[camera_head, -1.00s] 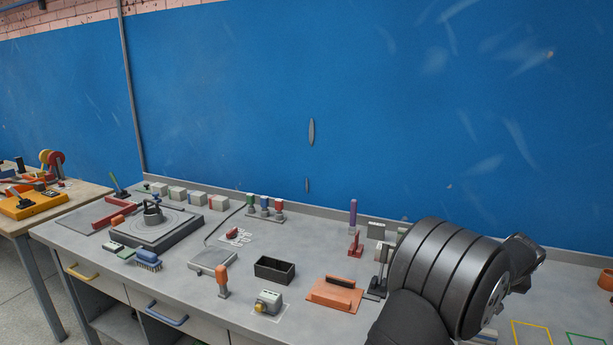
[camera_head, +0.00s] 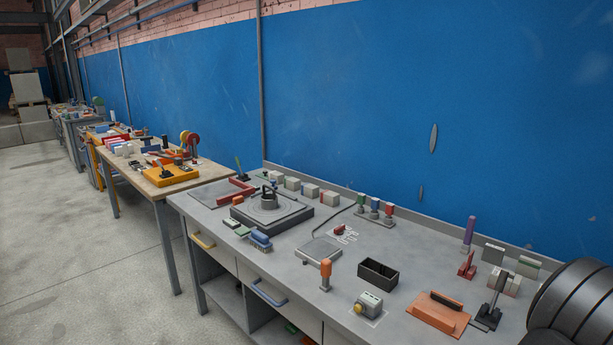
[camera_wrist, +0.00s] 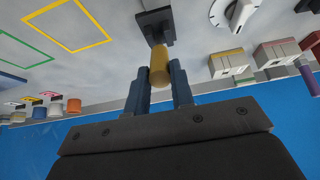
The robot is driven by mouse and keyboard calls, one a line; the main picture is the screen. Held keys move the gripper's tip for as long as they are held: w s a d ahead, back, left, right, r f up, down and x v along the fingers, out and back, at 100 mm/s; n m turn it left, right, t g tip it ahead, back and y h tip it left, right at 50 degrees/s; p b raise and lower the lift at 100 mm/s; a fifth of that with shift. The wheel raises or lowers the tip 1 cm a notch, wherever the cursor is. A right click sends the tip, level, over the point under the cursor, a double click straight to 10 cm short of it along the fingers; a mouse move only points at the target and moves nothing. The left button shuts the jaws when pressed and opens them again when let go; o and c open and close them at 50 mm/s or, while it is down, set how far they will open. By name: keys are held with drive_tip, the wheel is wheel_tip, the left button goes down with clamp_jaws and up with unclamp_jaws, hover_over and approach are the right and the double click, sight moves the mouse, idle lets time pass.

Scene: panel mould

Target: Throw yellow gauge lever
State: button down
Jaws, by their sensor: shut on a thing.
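The yellow gauge lever shows in the wrist view as a yellow cylindrical grip (camera_wrist: 159,62) on a dark base plate (camera_wrist: 153,20) with a dark stem. My gripper (camera_wrist: 160,78) has its two dark fingers on either side of the yellow grip and is shut on it. In the head view my dark arm fills the lower right corner, and neither my gripper nor the yellow lever shows there.
In the wrist view a white rotary knob (camera_wrist: 238,12) and several blocks (camera_wrist: 230,64) are to the right. In the head view, a black lever (camera_head: 494,299) stands beside an orange plate (camera_head: 437,315).

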drive_tip(key=shift+w+d+r, duration=0.5)
drive_tip(key=shift+w+d, duration=0.1)
